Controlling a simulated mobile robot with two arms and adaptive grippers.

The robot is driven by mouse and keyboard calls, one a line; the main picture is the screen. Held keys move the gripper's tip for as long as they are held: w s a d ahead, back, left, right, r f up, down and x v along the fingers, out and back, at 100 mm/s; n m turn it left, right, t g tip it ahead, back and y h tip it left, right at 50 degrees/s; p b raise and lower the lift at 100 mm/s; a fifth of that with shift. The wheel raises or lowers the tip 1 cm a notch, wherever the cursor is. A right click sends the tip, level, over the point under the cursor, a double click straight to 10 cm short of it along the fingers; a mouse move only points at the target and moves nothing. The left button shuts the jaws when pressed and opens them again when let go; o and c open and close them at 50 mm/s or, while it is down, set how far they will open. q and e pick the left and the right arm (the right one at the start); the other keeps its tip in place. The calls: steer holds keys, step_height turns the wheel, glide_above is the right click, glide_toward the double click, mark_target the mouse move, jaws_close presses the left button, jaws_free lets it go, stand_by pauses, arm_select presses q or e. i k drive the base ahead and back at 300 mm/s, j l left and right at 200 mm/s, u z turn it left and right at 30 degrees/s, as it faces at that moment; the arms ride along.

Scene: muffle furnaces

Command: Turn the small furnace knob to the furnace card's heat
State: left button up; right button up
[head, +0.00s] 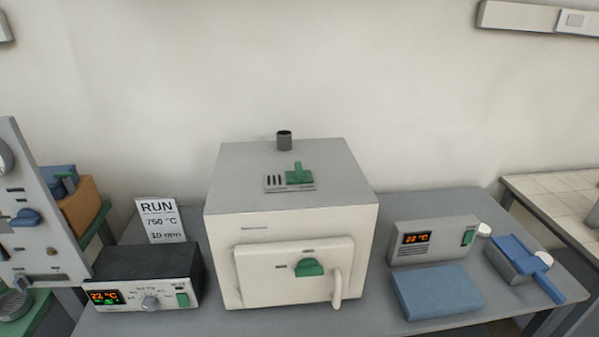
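A white card (160,220) stands behind the left control box and reads RUN, 750 °C, 10 min. The dark control box (150,267) has a pale front panel with a small grey round knob (150,302), a lit display (104,297) reading 22 °C and a green switch (182,299). The marks around the knob are too small to read. The cream furnace (290,222) stands right of this box, its door (290,283) shut, with a green piece (309,267) on the door and a pale handle. Neither of my grippers is in view.
A grey unit (434,240) with a 22 °C display stands right of the furnace, behind a blue slab (437,292). A blue-handled tool (520,262) lies further right. A tall grey panel (35,210) with a blue knob stands at the far left.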

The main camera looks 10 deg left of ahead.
mark_target(150, 303)
steer(key=u, duration=1.5)
